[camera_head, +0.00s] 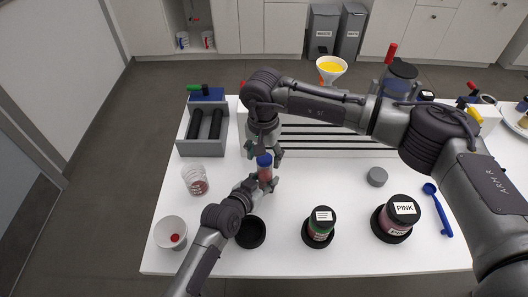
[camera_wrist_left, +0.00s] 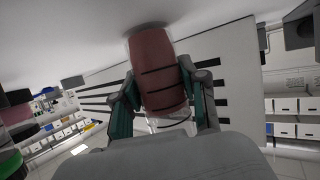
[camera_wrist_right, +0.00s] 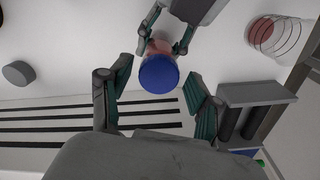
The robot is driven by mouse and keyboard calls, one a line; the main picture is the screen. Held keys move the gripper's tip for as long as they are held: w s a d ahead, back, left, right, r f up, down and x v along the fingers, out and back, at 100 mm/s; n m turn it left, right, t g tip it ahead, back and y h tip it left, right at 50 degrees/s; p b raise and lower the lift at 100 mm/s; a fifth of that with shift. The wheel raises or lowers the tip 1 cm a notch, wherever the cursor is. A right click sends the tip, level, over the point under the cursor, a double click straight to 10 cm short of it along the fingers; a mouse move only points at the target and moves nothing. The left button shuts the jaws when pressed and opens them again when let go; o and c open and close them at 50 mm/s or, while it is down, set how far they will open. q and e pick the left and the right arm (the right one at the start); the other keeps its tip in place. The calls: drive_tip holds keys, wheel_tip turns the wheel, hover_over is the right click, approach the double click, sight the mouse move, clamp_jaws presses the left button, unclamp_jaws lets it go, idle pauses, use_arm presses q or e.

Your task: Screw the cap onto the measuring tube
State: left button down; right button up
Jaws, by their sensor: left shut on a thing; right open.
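The measuring tube (camera_head: 265,175) stands upright with red pigment in it, above the white table. My left gripper (camera_head: 260,183) is shut on it from the front left. The tube also fills the middle of the left wrist view (camera_wrist_left: 157,70). The blue cap (camera_wrist_right: 158,75) sits on the tube's top; how tightly it is seated cannot be told. It also shows in the head view (camera_head: 264,159). My right gripper (camera_wrist_right: 160,98) points down from above, open, with its fingers apart on either side near the cap and not touching it.
A clear cup with red pigment (camera_head: 195,180) and a white cup (camera_head: 171,233) stand left. A roller stand (camera_head: 204,143) is behind them.

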clamp_jaws()
drive_tip(key=m, duration=0.8)
drive_tip(key=shift+m, duration=0.4)
drive_tip(key=m, duration=0.6)
drive_tip(key=shift+d+f, duration=0.1)
drive_tip(key=shift+d+f, duration=0.1)
drive_tip(key=shift+o, duration=0.3)
unclamp_jaws()
drive_tip(key=shift+r, duration=0.25)
